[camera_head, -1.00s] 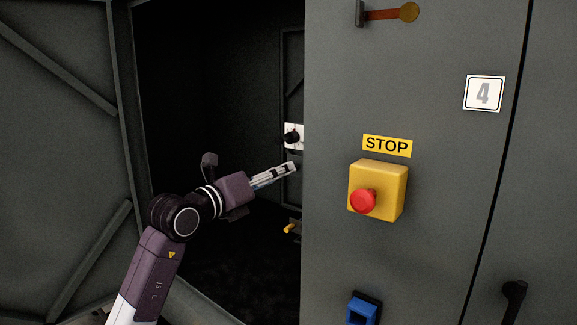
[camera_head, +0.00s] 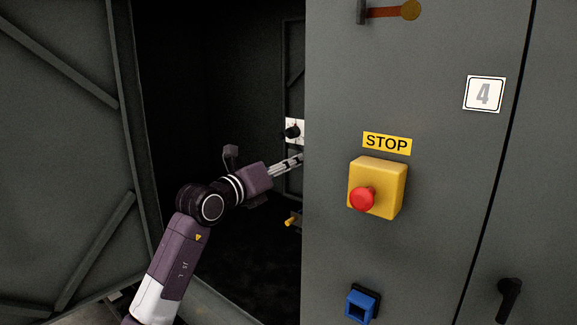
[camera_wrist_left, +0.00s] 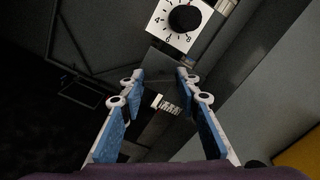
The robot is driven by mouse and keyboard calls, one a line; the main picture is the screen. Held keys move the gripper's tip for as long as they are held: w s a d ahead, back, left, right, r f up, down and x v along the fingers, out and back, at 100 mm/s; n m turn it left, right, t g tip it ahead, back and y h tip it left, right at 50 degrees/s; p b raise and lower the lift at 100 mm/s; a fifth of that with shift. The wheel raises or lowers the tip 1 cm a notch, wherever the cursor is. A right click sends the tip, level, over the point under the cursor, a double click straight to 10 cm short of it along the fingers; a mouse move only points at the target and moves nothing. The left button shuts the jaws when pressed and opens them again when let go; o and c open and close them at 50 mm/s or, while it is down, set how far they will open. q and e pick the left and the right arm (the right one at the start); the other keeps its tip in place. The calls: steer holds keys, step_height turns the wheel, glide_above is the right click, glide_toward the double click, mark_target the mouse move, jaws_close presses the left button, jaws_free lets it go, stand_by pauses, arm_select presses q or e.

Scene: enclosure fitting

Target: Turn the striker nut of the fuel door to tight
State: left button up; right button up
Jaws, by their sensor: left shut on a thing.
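My left gripper (camera_head: 296,160) reaches into the dark opening, close to the left edge of the grey front panel. In the left wrist view its two blue-padded fingers (camera_wrist_left: 160,76) stand apart on either side of a small pale ribbed piece (camera_wrist_left: 166,104). The contact between the pads and this piece cannot be made out. A white dial plate with a black knob (camera_head: 292,132) is just above the fingertips; the knob also shows in the left wrist view (camera_wrist_left: 185,18), beyond the fingers. I cannot identify the striker nut for certain. My right gripper is not in view.
The grey panel (camera_head: 440,230) carries a yellow box with a red stop button (camera_head: 362,199), a blue socket (camera_head: 362,305) and a latch (camera_head: 390,12). An open grey door (camera_head: 60,150) stands left. An orange-yellow handle (camera_head: 292,220) sits low in the opening.

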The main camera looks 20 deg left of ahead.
arm_select(q)
steer(key=shift+c, duration=0.4)
steer(key=shift+f+m+b, duration=0.15)
steer(key=shift+m+b, duration=7.5)
steer(key=shift+m, duration=4.55)
steer(key=o, duration=1.2)
steer(key=shift+c, duration=0.2)
